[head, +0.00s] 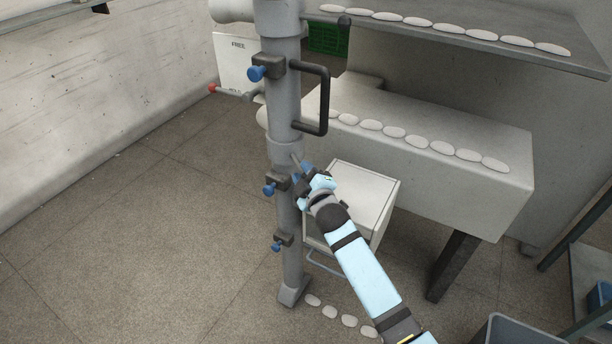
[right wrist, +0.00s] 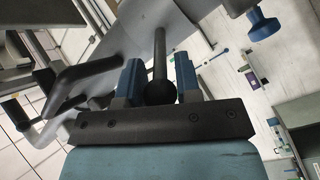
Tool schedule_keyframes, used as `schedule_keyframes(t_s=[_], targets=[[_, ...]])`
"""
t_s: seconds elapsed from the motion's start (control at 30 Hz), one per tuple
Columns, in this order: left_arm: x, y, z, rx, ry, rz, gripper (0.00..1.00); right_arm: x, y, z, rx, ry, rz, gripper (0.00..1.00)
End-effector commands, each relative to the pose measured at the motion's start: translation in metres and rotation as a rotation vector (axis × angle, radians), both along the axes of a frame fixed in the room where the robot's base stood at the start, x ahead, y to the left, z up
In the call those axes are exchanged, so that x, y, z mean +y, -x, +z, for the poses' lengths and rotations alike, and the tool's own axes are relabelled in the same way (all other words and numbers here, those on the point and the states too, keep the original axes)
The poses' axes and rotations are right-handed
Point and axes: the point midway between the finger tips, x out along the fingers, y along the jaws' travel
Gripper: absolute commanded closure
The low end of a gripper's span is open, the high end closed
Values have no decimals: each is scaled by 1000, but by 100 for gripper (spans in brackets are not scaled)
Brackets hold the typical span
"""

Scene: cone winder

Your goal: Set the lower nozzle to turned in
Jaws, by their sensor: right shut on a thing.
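A grey upright column (head: 284,130) stands in the middle of the head view. A pale rounded stub (head: 262,117), perhaps the lower nozzle, points left from it; its far end is partly hidden. My right gripper (head: 302,170) is at the column's lower collar, on its right side. In the right wrist view its two blue fingers are shut on a dark lever rod (right wrist: 160,45) with a ball end (right wrist: 160,91). The ball sits between the fingers near the palm, and the rod runs away to the column. My left gripper is not in view.
A black handle (head: 326,98) juts right from the column above my gripper. Blue-knobbed clamps (head: 257,73) and a red-tipped lever (head: 213,88) stick out left. A white cabinet (head: 365,185) stands behind my right arm. A bench with pale pads (head: 440,148) is at right. The left floor is clear.

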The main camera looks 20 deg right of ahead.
Motion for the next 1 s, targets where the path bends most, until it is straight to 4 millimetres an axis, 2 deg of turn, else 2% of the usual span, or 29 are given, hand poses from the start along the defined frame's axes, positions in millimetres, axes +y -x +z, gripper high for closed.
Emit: schedule_keyframes(t_s=[0.67, 0.7, 1.0], targets=[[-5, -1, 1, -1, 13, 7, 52, 3, -3, 0, -1, -2, -8, 100], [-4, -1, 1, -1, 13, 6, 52, 2, -3, 0, -1, -2, -8, 62], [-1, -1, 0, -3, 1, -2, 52, 2, -2, 0, 0, -1, -9, 60]])
